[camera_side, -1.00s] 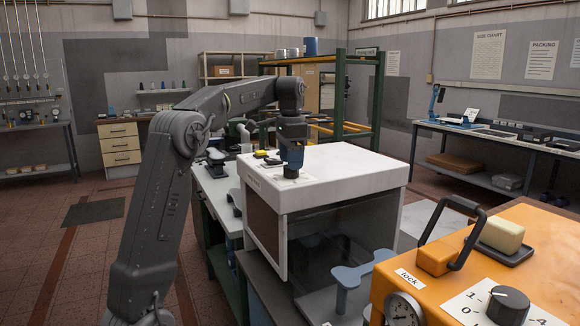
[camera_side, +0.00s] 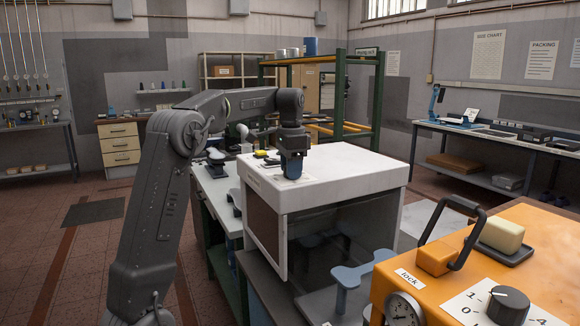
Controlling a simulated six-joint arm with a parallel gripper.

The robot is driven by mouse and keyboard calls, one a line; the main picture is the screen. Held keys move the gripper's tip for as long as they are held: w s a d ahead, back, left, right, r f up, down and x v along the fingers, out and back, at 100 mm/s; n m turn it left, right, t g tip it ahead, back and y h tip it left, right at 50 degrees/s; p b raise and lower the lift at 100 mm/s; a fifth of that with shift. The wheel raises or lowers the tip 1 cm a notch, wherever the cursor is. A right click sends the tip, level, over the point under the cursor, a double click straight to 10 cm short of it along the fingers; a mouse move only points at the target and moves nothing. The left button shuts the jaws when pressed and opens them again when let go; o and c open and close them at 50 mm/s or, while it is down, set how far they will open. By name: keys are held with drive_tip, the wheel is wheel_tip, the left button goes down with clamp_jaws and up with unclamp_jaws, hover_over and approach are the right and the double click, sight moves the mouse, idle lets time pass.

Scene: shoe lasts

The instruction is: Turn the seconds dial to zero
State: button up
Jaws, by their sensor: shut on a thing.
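My gripper (camera_side: 293,171) is at the top of the white box (camera_side: 345,165), pointing down over a small pale label plate (camera_side: 276,181).
Small items, one yellow (camera_side: 262,153), lie on the box top behind my gripper. An orange machine (camera_side: 460,270) at front right carries a dark dial (camera_side: 508,305), a black handle (camera_side: 462,228) and a gauge (camera_side: 403,310). The box top's right side is clear.

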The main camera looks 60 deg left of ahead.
drive_tip(key=n, duration=0.4)
drive_tip(key=shift+n, duration=0.3)
drive_tip(key=n, duration=1.2)
drive_tip(key=o, duration=0.7)
drive_tip(key=shift+c, duration=0.2)
drive_tip(key=shift+r, duration=2.5)
